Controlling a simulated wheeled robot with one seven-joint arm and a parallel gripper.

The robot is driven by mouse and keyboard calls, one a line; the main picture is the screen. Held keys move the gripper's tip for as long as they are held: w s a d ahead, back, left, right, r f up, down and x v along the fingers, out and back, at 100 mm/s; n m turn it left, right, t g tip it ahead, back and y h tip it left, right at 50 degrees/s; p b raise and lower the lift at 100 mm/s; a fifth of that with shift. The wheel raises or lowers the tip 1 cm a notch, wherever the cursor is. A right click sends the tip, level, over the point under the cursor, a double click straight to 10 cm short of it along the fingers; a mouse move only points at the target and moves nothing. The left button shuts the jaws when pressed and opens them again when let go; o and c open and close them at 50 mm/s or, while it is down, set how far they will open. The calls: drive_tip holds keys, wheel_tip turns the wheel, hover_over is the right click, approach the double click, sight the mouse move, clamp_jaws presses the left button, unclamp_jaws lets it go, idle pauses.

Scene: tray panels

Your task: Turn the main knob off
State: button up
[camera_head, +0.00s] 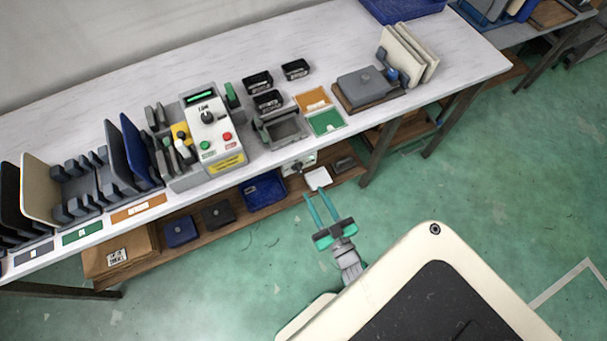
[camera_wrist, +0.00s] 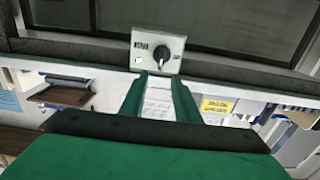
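A pale box (camera_wrist: 150,62) with a black knob (camera_wrist: 162,54) is ahead of my gripper in the wrist view. It has dark lettering left of the knob, too small to read surely. In the head view this box (camera_head: 308,158) appears at the table's front edge, partly under it. I cannot tell the knob's setting. My gripper (camera_head: 319,193) is in front of the table, its two green fingers apart with nothing between them. In the wrist view its fingers (camera_wrist: 157,80) point at the box, still apart from the knob.
A control panel (camera_head: 222,133) with another black knob and green and red buttons stands on the table (camera_head: 330,50). Dark bins, trays and upright panels stand around it. A lower shelf (camera_head: 235,225) holds blue and dark items. The green floor right of my gripper is clear.

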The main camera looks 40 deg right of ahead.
sight(301, 171)
drive_tip(key=x, duration=0.9)
drive_tip(key=shift+a, duration=0.15)
clamp_jaws()
